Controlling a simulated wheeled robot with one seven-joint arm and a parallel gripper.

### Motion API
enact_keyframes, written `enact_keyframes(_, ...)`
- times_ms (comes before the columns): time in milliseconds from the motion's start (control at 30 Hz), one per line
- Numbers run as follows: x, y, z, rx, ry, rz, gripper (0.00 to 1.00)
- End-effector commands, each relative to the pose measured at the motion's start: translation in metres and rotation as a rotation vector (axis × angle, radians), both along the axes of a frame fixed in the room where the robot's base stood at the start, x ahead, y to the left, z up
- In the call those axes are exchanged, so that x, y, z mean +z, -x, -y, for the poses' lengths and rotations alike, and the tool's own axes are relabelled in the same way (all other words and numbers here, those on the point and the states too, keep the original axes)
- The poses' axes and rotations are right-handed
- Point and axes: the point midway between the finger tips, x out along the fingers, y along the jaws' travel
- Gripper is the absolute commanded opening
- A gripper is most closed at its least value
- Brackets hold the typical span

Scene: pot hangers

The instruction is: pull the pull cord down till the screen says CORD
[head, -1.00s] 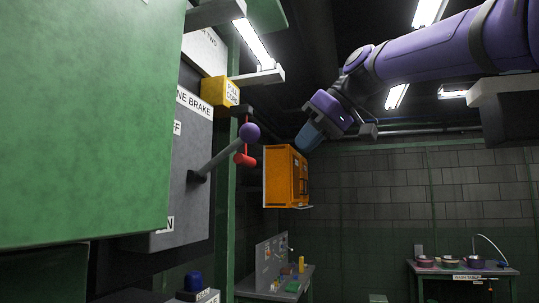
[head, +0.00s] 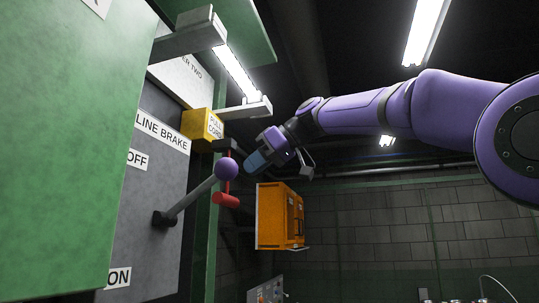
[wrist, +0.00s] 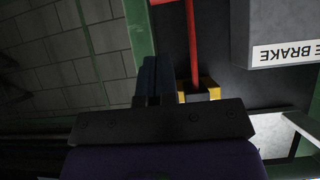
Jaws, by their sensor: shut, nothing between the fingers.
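The pull cord hangs in the head view from a yellow box (head: 202,124) labelled PULL CORD. It ends in a red crosswise handle (head: 226,200), partly behind the purple lever knob (head: 226,169). My gripper (head: 254,162) has blue fingers, shut and empty, just right of the cord and above the handle. In the wrist view, the picture is upside down; the red cord (wrist: 192,40) runs beside my shut fingers (wrist: 157,75), with a visible gap. The yellow box (wrist: 214,86) is partly hidden behind my gripper's body. No screen text is readable.
The line brake lever (head: 190,200) sticks out from a grey panel (head: 150,220), close to the cord. A large green panel (head: 65,160) fills the left. An orange wall cabinet (head: 277,216) hangs beyond the cord. Open space lies to the right, under my arm.

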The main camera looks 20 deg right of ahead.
Motion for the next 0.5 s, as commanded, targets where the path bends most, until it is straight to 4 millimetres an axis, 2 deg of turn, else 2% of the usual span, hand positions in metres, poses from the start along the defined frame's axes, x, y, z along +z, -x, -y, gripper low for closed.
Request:
enact_keyframes(100, -0.013, -0.010, -0.016, 0.002, 0.001, -0.002, 0.00)
enact_keyframes(300, -0.039, -0.013, -0.019, -0.001, 0.000, -0.002, 0.00)
enact_keyframes(500, -0.050, -0.014, -0.021, -0.001, 0.000, -0.001, 0.00)
